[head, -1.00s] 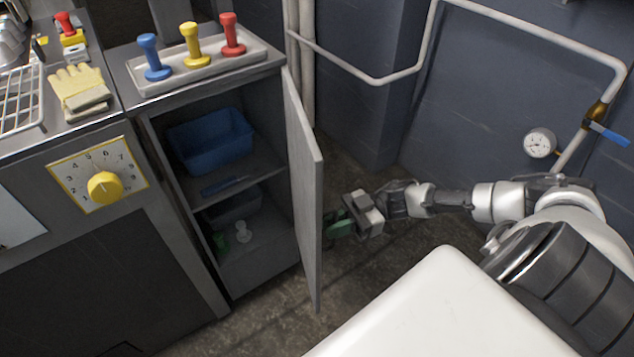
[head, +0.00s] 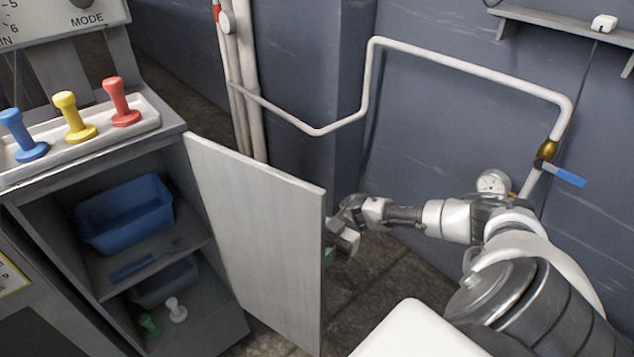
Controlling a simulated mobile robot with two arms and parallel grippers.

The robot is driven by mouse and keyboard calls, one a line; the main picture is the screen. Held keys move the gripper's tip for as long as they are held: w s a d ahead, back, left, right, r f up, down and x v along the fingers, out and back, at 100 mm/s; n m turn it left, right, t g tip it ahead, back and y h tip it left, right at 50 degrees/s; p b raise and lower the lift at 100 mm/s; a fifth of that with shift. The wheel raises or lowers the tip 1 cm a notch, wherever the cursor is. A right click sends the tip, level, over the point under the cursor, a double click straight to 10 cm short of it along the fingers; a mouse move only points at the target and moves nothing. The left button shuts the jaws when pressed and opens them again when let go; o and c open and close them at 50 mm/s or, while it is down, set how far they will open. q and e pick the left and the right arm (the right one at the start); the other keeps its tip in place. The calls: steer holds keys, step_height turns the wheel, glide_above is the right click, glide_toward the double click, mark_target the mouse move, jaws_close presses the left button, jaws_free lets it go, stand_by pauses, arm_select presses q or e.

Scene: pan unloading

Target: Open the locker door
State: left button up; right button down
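The locker door (head: 262,245) is a grey panel hinged at the right side of the locker (head: 212,312). It stands wide open, with its inner face towards me and the inside of the locker exposed. My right gripper (head: 335,246) is just beyond the door's free edge, on its outer side. The door hides part of its fingers, so whether they are open or shut, or touch the door, cannot be seen. My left gripper is not in view.
A blue bin (head: 125,214) sits on the locker's upper shelf. A dark bin (head: 165,281), a white peg (head: 176,310) and a green peg (head: 149,325) are below. A tray (head: 148,118) with blue, yellow and red pegs stands on top. Pipes (head: 318,131) run along the wall at right.

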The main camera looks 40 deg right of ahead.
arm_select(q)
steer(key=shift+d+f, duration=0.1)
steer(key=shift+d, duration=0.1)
arm_select(e)
steer(key=shift+d, duration=0.15)
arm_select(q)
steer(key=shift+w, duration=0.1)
arm_select(e)
steer(key=c, duration=1.2)
jaws_free()
arm_select(q)
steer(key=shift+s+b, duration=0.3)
steer(key=shift+b, duration=0.55)
arm_select(e)
steer(key=shift+w+d, duration=0.35)
steer(key=shift+d, duration=1.45)
steer(key=shift+w+d, duration=0.35)
steer(key=shift+d, duration=1.4)
steer(key=shift+w+d, duration=0.35)
steer(key=shift+d, duration=1.45)
